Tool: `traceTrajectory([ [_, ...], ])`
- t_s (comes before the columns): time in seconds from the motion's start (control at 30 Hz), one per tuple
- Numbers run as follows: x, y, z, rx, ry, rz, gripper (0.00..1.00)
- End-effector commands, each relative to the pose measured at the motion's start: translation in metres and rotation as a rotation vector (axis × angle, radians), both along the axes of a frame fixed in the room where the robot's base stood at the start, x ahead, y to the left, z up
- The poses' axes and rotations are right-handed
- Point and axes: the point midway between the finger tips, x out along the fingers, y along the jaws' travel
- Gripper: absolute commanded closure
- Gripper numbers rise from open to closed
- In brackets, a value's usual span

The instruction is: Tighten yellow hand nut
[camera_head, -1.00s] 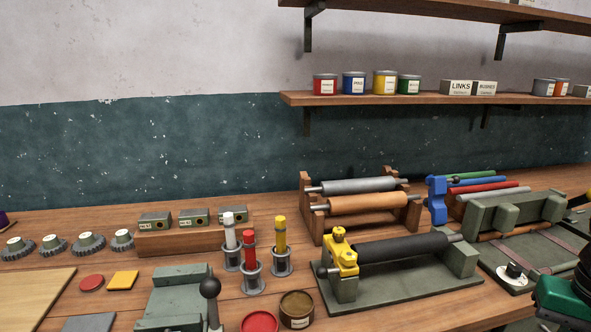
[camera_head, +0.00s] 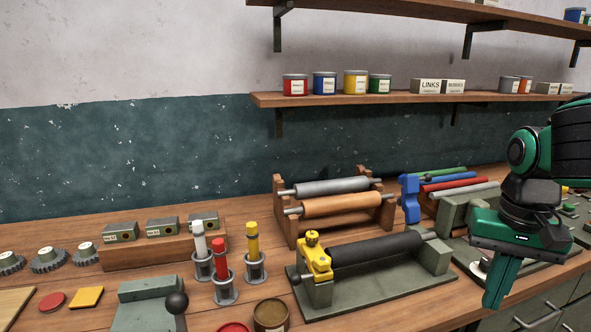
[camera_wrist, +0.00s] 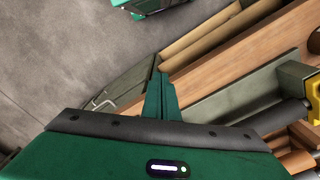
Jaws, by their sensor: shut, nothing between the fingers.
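The yellow hand nut (camera_head: 312,238) sits on top of a yellow bearing block (camera_head: 316,262) at the left end of a black roller (camera_head: 375,248). The roller lies in a grey-green stand (camera_head: 400,286) on the bench. My gripper (camera_head: 494,303) is at the right, in front of the bench's right part, with its fingers pointing down, shut and empty. It is well to the right of the nut and apart from it. In the wrist view my shut fingers (camera_wrist: 162,90) show at the middle, and a bit of yellow block (camera_wrist: 314,98) shows at the right edge.
A wooden rack (camera_head: 384,212) with grey and orange rollers stands behind the stand. A blue clamp (camera_head: 409,198) is to its right. Red, white and yellow sticks in holders (camera_head: 226,290) and a brown tin (camera_head: 271,315) stand left of the stand. A shelf (camera_head: 400,98) hangs above.

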Motion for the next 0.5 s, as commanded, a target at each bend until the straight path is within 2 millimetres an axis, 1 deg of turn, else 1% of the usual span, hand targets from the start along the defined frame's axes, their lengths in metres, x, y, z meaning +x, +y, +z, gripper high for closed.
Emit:
traceTrajectory([
  [0.03,0.021,0.025,0.011,-0.004,0.000,0.035,1.00],
  [0.07,0.030,0.039,0.018,-0.004,-0.002,0.047,1.00],
  [0.1,0.042,0.059,0.026,-0.005,-0.002,0.065,1.00],
  [0.17,0.056,0.091,0.037,-0.004,-0.003,0.091,1.00],
  [0.2,0.064,0.113,0.044,-0.004,-0.003,0.108,1.00],
  [0.27,0.072,0.145,0.054,-0.002,-0.003,0.132,1.00],
  [0.3,0.076,0.166,0.060,0.001,-0.003,0.148,1.00],
  [0.4,0.080,0.213,0.073,0.005,-0.001,0.180,1.00],
  [0.5,0.079,0.249,0.082,0.011,0.001,0.202,1.00],
])
